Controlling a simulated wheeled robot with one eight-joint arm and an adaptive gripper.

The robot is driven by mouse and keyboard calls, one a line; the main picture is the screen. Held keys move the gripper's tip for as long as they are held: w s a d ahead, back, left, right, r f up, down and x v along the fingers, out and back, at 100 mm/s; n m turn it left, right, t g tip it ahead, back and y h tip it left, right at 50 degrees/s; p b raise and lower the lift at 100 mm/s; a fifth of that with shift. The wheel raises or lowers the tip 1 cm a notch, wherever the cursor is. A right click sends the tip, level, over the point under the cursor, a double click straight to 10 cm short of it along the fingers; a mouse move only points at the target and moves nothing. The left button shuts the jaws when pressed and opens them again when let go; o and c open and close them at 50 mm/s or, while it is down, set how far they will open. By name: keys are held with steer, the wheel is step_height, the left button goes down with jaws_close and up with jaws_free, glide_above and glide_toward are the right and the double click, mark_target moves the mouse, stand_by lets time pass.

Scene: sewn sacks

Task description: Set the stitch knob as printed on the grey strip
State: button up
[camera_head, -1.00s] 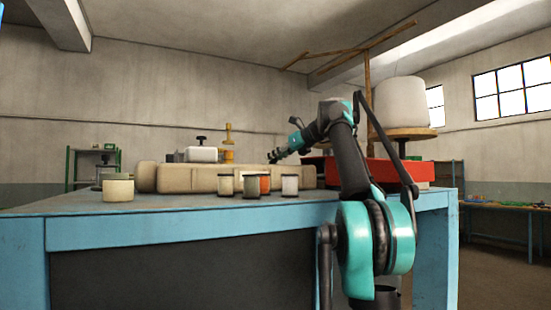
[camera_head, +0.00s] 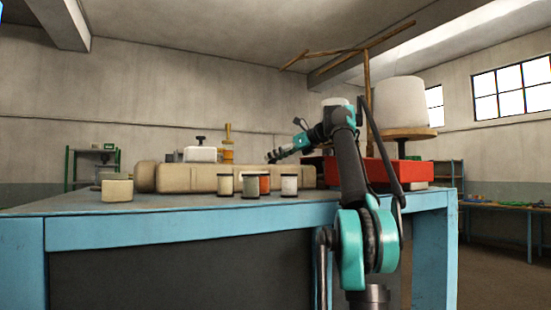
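My gripper (camera_head: 272,157) is small in the view, above the back of the blue table (camera_head: 180,233), just over the right part of a long beige sack-like bundle (camera_head: 180,178). Whether its fingers are open or shut is too small to tell. I cannot make out a stitch knob or a grey strip. A white device with a dark knob-like top (camera_head: 201,152) stands behind the bundle, left of my gripper. A red block-like body (camera_head: 378,170) lies behind my arm at the right.
Several small pots, among them a white one (camera_head: 289,185) and an orange one (camera_head: 264,183), stand near the table's front edge. A large white spool (camera_head: 400,102) rises at the right. The front left tabletop is clear.

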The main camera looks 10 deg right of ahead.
steer(key=shift+v, duration=3.75)
steer(key=shift+w+r, duration=0.1)
